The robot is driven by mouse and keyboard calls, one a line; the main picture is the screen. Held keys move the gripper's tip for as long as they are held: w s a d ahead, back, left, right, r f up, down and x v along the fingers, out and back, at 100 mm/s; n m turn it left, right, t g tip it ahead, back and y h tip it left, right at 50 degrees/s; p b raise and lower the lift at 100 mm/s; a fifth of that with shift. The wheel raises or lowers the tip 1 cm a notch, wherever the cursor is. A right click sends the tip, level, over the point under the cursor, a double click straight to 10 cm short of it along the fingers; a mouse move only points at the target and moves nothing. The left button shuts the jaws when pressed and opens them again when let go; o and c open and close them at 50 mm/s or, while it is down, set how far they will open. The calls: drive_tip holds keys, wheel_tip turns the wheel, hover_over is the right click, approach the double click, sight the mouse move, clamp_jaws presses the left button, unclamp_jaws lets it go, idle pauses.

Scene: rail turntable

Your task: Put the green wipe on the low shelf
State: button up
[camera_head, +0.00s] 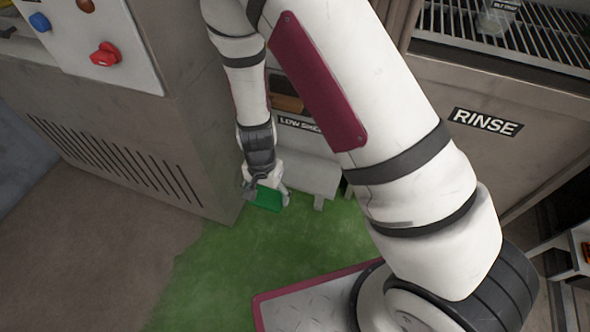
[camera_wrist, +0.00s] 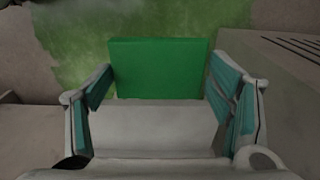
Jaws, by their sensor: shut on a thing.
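The green wipe (camera_head: 267,200) is a bright green block held low above the floor. It also shows in the wrist view (camera_wrist: 157,68), between the two teal-padded fingers. My gripper (camera_head: 266,191) is shut on it; it also shows in the wrist view (camera_wrist: 160,95). The low shelf (camera_head: 300,124), with its label partly hidden by my arm, is behind and above the gripper. The wipe is apart from the shelf. Much of the shelf is hidden behind my arm.
A brown thing (camera_head: 288,103) sits at the low shelf. A grey step-like piece (camera_head: 312,173) stands below it. A cabinet with vents and knobs (camera_head: 150,130) is at left. The RINSE unit (camera_head: 486,122) is at right. The green-stained floor (camera_head: 230,270) is clear near the gripper.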

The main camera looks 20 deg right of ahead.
drive_tip(key=shift+d+f, duration=0.15)
drive_tip(key=shift+f, duration=0.15)
drive_tip(key=b, duration=0.4)
hover_over(312, 180)
drive_tip(key=shift+s+a+f, duration=0.25)
drive_tip(key=shift+a+f, duration=0.1)
drive_tip(key=shift+f, duration=0.35)
drive_tip(key=shift+w+d+f+b, duration=0.1)
drive_tip(key=shift+d+f+b, duration=0.1)
drive_tip(key=shift+f+b, duration=0.55)
drive_tip(key=shift+w+d+f+b, duration=0.15)
drive_tip(key=shift+f+b, duration=0.3)
drive_tip(key=shift+f, duration=0.55)
drive_tip(key=shift+s+f, duration=0.1)
drive_tip(key=shift+f, duration=0.05)
drive_tip(key=o, duration=1)
